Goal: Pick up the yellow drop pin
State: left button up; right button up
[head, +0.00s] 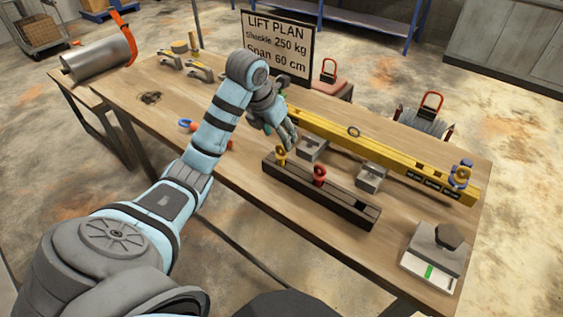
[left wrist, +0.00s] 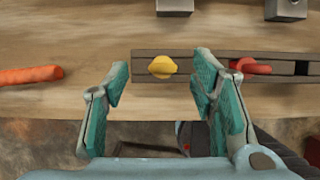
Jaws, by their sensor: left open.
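The yellow drop pin (head: 280,155) stands upright in the left end of a dark pin rack (head: 345,206) on the workbench. In the left wrist view the yellow pin (left wrist: 162,67) shows from above, between the fingertips in the picture and beyond them. A red pin (head: 319,175) stands in the same rack to its right; it also shows in the left wrist view (left wrist: 250,66). My left gripper (head: 287,136) is open and empty, close above and behind the yellow pin, apart from it. My right gripper is not in view.
A yellow spreader beam (head: 380,152) lies behind the rack, near grey blocks (head: 371,178). A scale-like device (head: 433,254) sits at the right front corner. A lift plan sign (head: 276,48) stands behind. An orange-red handle (left wrist: 30,75) lies left of the rack.

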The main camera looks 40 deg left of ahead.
aim_at(280, 145)
pick_arm(q)
jog(key=f, duration=0.4)
jog(key=shift+w+d+f, duration=0.15)
jog(key=shift+w, duration=0.1)
jog(key=shift+w+f, duration=0.2)
jog(key=shift+f, duration=0.2)
grip_shut()
